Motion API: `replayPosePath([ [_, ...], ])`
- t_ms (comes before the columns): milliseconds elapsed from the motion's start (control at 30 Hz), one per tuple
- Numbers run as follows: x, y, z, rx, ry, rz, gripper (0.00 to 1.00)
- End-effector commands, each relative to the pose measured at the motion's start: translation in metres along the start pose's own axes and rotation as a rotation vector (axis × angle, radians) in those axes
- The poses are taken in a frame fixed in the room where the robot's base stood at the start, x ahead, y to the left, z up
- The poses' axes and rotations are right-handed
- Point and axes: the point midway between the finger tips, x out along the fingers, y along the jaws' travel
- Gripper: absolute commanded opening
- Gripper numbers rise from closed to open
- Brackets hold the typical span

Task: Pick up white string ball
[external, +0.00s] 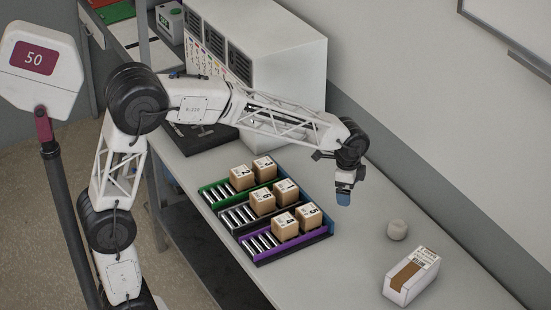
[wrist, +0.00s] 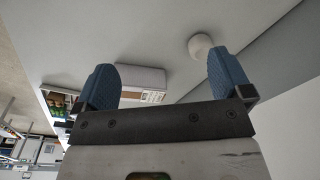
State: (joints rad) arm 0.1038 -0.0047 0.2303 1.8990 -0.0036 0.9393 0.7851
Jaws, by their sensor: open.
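The white string ball (external: 397,229) sits on the grey table towards the right in the external view, behind a white box. My gripper (external: 344,198) is above the table, to the left of the ball in the external view. In the wrist view my gripper (wrist: 163,80) has its two blue fingers spread wide, with nothing held between them.
A white box with a brown stripe (external: 412,277) stands near the ball. A rack with green and purple lanes (external: 294,250) holds several small brown boxes to the left. A wall runs behind the table. The table between rack and ball is clear.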

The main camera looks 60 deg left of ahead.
Motion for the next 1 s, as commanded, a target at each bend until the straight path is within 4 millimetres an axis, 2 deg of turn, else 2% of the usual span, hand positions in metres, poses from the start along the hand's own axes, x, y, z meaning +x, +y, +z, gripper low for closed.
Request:
replayPosePath([
  [200, 0.034, -0.029, -0.042, 0.115, -0.016, 0.018, 0.97],
  [600, 0.105, -0.072, -0.115, 0.326, -0.037, 0.048, 0.97],
  [800, 0.134, -0.085, -0.138, 0.402, -0.043, 0.060, 0.97],
  [1000, 0.145, -0.089, -0.147, 0.432, -0.045, 0.064, 0.97],
])
